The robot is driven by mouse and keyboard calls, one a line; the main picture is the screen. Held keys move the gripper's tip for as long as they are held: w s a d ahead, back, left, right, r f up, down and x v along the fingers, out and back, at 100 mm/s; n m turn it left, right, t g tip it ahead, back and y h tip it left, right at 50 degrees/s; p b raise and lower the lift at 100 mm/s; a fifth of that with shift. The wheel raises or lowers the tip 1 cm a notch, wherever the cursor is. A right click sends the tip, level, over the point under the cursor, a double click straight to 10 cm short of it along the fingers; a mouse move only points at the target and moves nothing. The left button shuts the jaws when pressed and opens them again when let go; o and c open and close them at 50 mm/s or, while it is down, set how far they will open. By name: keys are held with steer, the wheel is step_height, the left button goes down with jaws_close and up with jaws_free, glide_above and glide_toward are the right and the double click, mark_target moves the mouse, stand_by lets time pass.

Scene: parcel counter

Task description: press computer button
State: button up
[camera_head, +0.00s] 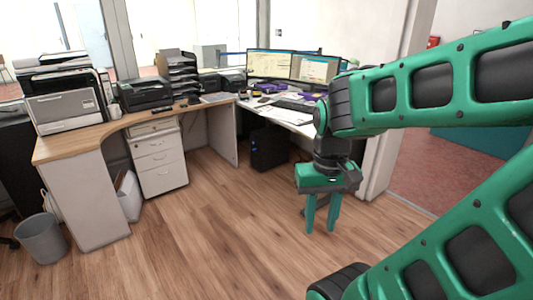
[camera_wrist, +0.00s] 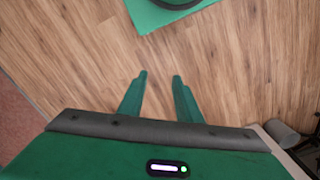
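The computer (camera_head: 268,147) is a black tower standing on the floor under the desk, with small bluish marks on its front. Its button is too small to make out. My gripper (camera_head: 321,230) points down over the floor, to the right of the computer and apart from it. In the wrist view my gripper (camera_wrist: 159,74) has its two green fingers spread with bare floor between them, so it is open and empty. The computer does not show in the wrist view.
The L-shaped wooden desk (camera_head: 95,140) carries two monitors (camera_head: 270,64), printers (camera_head: 68,108) and paper trays. A white drawer unit (camera_head: 159,160) stands under it. A grey waste bin (camera_head: 41,238) is at left. The wooden floor (camera_head: 215,225) ahead is clear. A doorway is at right.

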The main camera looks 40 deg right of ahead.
jaws_close()
stand_by(1.8)
